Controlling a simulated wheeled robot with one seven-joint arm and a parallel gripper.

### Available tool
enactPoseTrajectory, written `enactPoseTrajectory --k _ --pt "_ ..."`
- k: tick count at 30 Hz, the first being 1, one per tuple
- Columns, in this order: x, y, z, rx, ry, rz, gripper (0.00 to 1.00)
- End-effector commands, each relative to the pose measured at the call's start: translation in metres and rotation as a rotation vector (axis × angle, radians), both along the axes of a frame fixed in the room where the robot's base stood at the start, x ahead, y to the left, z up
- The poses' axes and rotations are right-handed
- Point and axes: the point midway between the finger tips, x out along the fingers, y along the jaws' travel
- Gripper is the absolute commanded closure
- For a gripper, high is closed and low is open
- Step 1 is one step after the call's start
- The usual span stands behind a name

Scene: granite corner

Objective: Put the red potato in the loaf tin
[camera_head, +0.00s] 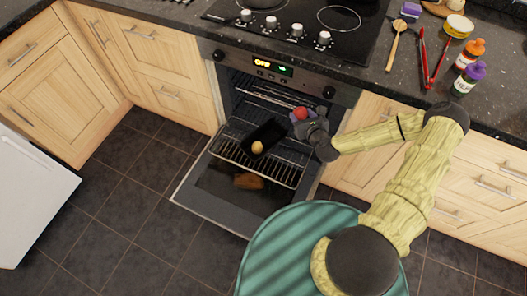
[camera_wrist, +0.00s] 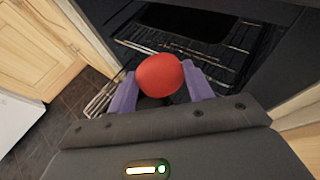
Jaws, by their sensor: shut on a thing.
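The red potato (camera_head: 300,113) is held by my gripper (camera_head: 308,122) in front of the open oven. In the wrist view the red potato (camera_wrist: 160,77) sits between the two purple fingers of my gripper (camera_wrist: 160,90), which touch it on both sides. The black loaf tin (camera_head: 263,137) rests on the pulled-out oven rack, left of my gripper in the head view. A yellowish potato-like item (camera_head: 257,147) lies in the loaf tin.
The oven door (camera_head: 215,190) is folded down, with a brown item (camera_head: 248,181) on it or below the rack (camera_head: 275,168). The counter above holds a stove, a wooden spoon (camera_head: 396,45), red tongs (camera_head: 424,55) and bottles (camera_head: 468,78). The tiled floor left of the oven is clear.

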Motion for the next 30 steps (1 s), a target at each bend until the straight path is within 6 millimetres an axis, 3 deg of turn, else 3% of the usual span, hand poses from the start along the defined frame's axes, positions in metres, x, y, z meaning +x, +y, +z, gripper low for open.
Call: enactPoseTrajectory --k 1,6,30 --pt "0.005 0.005 -0.017 -0.002 -0.004 0.023 0.73" --pt "0.018 0.022 -0.038 -0.003 -0.003 0.099 0.73" --pt "0.048 0.098 -0.112 -0.002 -0.003 0.42 0.73"
